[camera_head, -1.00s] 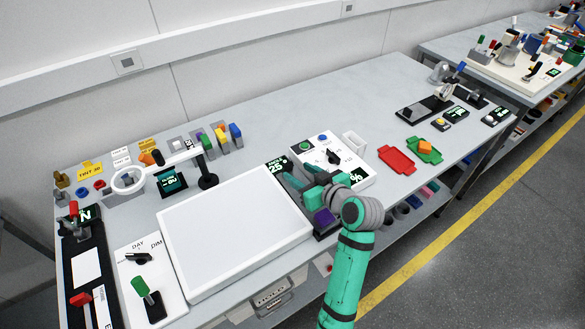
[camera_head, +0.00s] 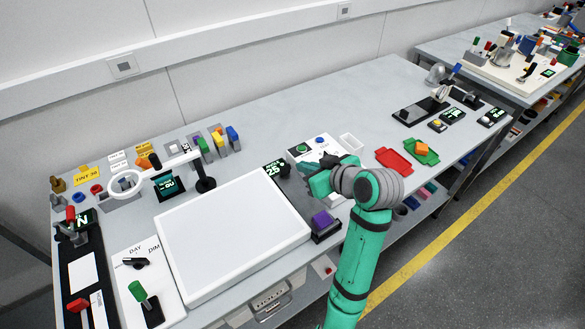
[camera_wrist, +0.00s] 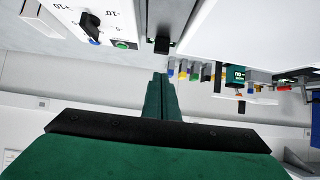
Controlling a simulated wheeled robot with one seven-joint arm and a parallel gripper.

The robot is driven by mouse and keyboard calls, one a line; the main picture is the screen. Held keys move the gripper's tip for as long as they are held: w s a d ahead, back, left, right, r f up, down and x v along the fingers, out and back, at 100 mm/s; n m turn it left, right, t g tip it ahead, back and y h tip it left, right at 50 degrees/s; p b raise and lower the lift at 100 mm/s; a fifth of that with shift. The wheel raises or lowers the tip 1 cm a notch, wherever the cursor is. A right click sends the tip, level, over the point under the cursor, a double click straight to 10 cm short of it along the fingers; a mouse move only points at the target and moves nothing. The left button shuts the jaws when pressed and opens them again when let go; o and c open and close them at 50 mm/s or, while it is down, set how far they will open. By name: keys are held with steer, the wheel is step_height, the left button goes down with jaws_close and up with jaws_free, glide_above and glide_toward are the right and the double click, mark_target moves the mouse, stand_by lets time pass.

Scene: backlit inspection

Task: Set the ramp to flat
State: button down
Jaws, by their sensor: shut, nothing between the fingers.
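I can read no word "ramp" or "flat".
The light plate (camera_head: 235,238) fills the bench to the left. A purple button (camera_head: 322,222) stands just in front of my gripper, and a green-lit display (camera_head: 276,170) left of it.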

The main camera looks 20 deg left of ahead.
step_height(320, 180, up, 4)
steer(key=h, duration=0.1)
glide_above(286, 170)
steer(key=s+d, duration=0.2)
step_height(286, 170, down, 6)
steer(key=f, duration=0.3)
steer(key=shift+w+a+f+g, duration=0.1)
steer(key=shift+w+g, duration=0.15)
steer(key=shift+g, duration=0.05)
steer(key=shift+f, duration=0.45)
steer(key=shift+w+a+f, duration=0.2)
steer(key=shift+a+f, duration=0.05)
steer(key=shift+f, duration=0.5)
steer(key=shift+w+a+f, duration=0.2)
steer(key=shift+a+f, duration=0.05)
steer(key=shift+f, duration=0.5)
